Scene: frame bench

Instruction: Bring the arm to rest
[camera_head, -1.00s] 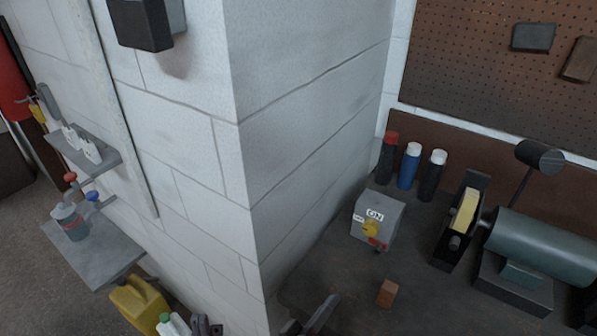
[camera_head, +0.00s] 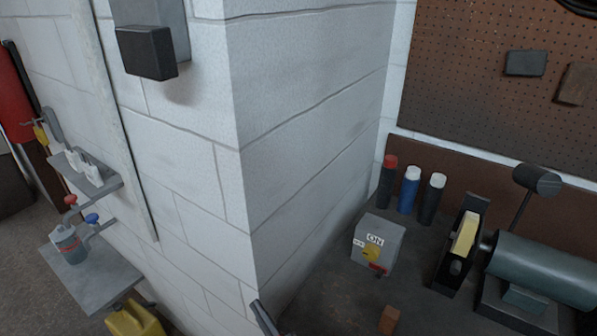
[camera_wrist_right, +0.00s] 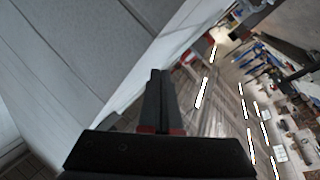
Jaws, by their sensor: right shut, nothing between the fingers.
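My right gripper (camera_wrist_right: 158,72) is shut and empty in the right wrist view, its two dark fingers side by side. In the head view only a small dark part of it (camera_head: 265,319) shows at the bottom edge, in front of the foot of the white block wall corner (camera_head: 243,200). The rest of that arm is out of the picture. My left gripper is not in view.
Right of the corner, a dark bench holds a grey switch box (camera_head: 378,242), a wooden block (camera_head: 389,320), several spray cans (camera_head: 410,190) and a grinder (camera_head: 540,262). Left of it are small grey shelves (camera_head: 92,280) and a yellow jug (camera_head: 135,320).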

